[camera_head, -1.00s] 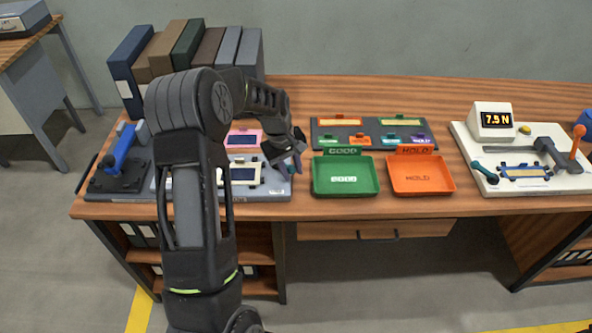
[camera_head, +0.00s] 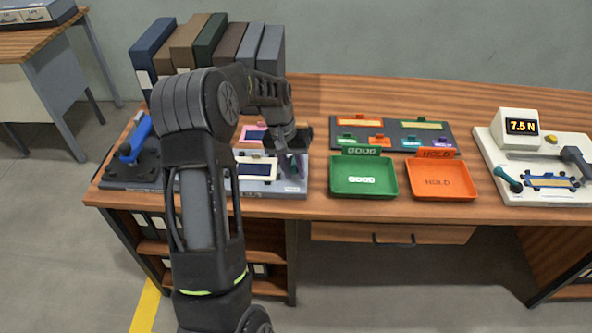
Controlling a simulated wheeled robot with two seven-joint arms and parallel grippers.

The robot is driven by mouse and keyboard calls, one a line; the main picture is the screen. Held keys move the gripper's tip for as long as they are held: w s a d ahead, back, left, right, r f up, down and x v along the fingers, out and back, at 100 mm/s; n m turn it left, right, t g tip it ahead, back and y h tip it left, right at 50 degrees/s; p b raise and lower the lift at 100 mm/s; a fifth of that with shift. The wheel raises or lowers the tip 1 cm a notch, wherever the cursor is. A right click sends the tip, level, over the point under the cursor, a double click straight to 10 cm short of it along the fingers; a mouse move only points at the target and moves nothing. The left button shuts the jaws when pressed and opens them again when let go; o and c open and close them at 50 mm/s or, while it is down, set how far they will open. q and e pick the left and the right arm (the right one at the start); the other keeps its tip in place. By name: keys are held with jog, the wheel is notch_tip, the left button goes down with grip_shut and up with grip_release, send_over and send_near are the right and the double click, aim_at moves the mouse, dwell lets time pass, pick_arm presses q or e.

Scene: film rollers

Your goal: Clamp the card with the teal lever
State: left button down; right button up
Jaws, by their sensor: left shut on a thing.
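A teal lever (camera_head: 508,179) sits at the left front of the white force tester (camera_head: 505,197) on the right of the desk. A pale yellow card-like strip (camera_head: 550,181) lies in a blue fixture beside it. On the left, a grey board (camera_head: 230,190) carries a cream card-like piece with a dark window (camera_head: 257,170) and a pink one (camera_head: 254,134) behind it. My left gripper (camera_head: 291,163) points down over this board's right end. It is shut on a small purple-grey piece, mostly hidden by the fingers. My right gripper is out of view.
A green GOOD tray (camera_head: 363,192) and an orange HOLD tray (camera_head: 443,194) stand mid-desk, with a dark rack (camera_head: 393,127) behind. Binders (camera_head: 208,42) stand at the back left. A blue-handled press (camera_head: 135,138) is at the far left.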

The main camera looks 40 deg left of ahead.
pick_arm(q)
jog(key=c, duration=1.1)
grip_release()
jog(key=shift+c, duration=0.2)
jog(key=shift+r, duration=0.1)
notch_tip(320, 180, up, 8)
jog(key=a, duration=0.1)
jog(key=shift+s+a+f+b, duration=0.2)
jog(key=shift+s+f+b, duration=0.1)
jog(key=shift+b, duration=0.1)
